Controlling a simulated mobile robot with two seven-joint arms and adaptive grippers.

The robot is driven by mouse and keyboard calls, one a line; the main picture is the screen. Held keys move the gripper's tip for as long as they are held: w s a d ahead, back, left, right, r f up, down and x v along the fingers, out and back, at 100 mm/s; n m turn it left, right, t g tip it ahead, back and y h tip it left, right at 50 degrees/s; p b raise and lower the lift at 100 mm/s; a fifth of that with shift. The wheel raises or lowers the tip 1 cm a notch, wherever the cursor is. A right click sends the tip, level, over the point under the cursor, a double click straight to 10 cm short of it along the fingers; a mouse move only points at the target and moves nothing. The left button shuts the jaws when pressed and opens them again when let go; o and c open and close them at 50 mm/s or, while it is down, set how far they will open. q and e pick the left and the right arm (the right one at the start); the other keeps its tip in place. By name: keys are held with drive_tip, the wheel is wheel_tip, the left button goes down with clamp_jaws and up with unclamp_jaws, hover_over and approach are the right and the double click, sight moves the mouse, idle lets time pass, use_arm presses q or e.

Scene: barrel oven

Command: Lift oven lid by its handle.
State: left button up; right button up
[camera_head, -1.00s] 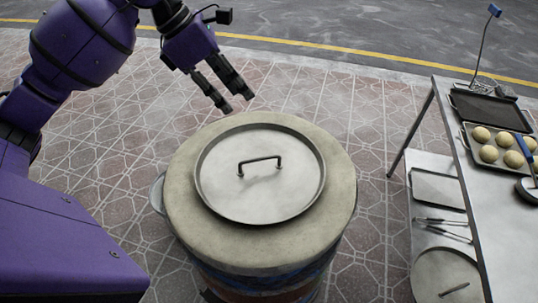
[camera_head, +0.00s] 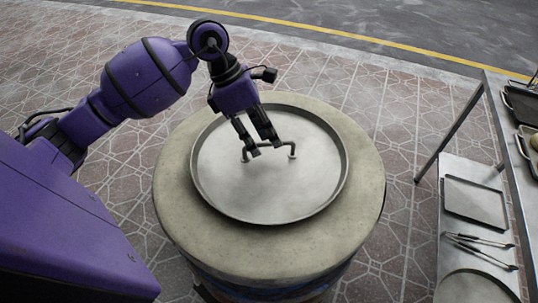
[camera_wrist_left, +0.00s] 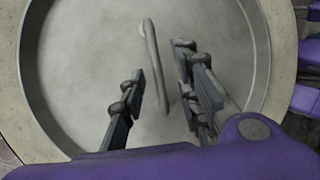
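The oven lid (camera_head: 300,190) is a round grey metal disc with a raised rim, lying flat on top of the barrel oven (camera_head: 180,195). Its bar handle (camera_head: 292,151) stands up near the middle. My left gripper (camera_head: 268,150) is over the lid at the handle, pointing down, with its fingers apart. In the left wrist view the handle (camera_wrist_left: 155,65) shows between the two open fingers of the left gripper (camera_wrist_left: 163,110); I see no finger closed on it. Part of the handle is hidden behind the fingers in the head view. My right gripper is not in view.
A metal table (camera_head: 510,150) stands at the right, with dark trays on top. Its lower shelf (camera_head: 455,215) holds a tray (camera_head: 475,202), tongs (camera_head: 480,245) and a round lid (camera_head: 475,290). Patterned paving around the oven is clear.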

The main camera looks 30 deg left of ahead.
sight(269, 143)
use_arm(q)
drive_tip(key=x, duration=0.3)
drive_tip(key=shift+w+f, duration=0.15)
drive_tip(key=shift+w, duration=0.1)
clamp_jaws()
idle(0.4)
